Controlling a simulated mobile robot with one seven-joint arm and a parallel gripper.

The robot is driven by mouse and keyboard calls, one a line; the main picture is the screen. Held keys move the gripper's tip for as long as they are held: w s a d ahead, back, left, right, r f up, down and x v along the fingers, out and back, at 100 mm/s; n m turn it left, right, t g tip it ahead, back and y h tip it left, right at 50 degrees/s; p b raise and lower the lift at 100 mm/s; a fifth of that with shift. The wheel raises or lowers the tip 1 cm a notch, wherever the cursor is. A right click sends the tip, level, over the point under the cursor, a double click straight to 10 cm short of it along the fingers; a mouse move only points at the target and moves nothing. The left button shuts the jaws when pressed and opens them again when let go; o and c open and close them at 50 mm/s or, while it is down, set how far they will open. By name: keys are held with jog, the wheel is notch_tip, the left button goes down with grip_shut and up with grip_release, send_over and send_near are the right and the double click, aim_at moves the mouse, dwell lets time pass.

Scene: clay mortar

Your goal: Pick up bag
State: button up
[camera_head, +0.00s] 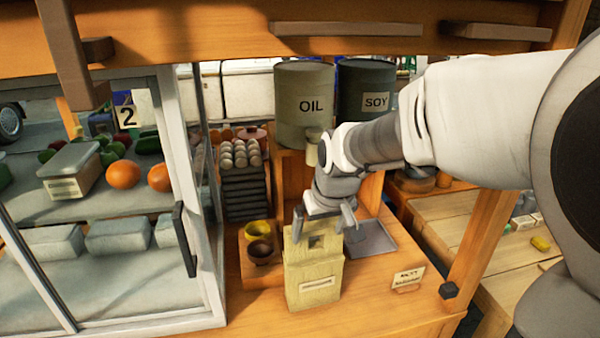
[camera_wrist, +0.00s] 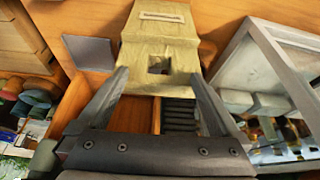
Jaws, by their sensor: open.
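The bag (camera_head: 314,275) is a tan, upright paper-like bag with a small label on its front and a dark square hole near its top. It stands on the wooden counter, and it also shows in the wrist view (camera_wrist: 155,35). My gripper (camera_head: 325,222) is open at the top of the bag. In the wrist view the two fingers of my gripper (camera_wrist: 160,85) are spread to either side of the bag's upper end. Whether the fingers touch the bag I cannot tell.
A glass display case (camera_head: 190,230) stands close at left. Bowls (camera_head: 258,250) sit beside the bag, with an egg tray (camera_head: 240,155) behind. A grey tray (camera_head: 372,238) and small sign (camera_head: 408,279) lie to the right. Oil (camera_head: 303,105) and soy (camera_head: 366,90) drums stand behind.

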aim_at(314, 244)
jog(key=x, duration=0.6)
jog(key=shift+w+f+b, duration=0.15)
jog(key=shift+w+b, duration=0.05)
jog(key=shift+b, duration=0.15)
grip_shut()
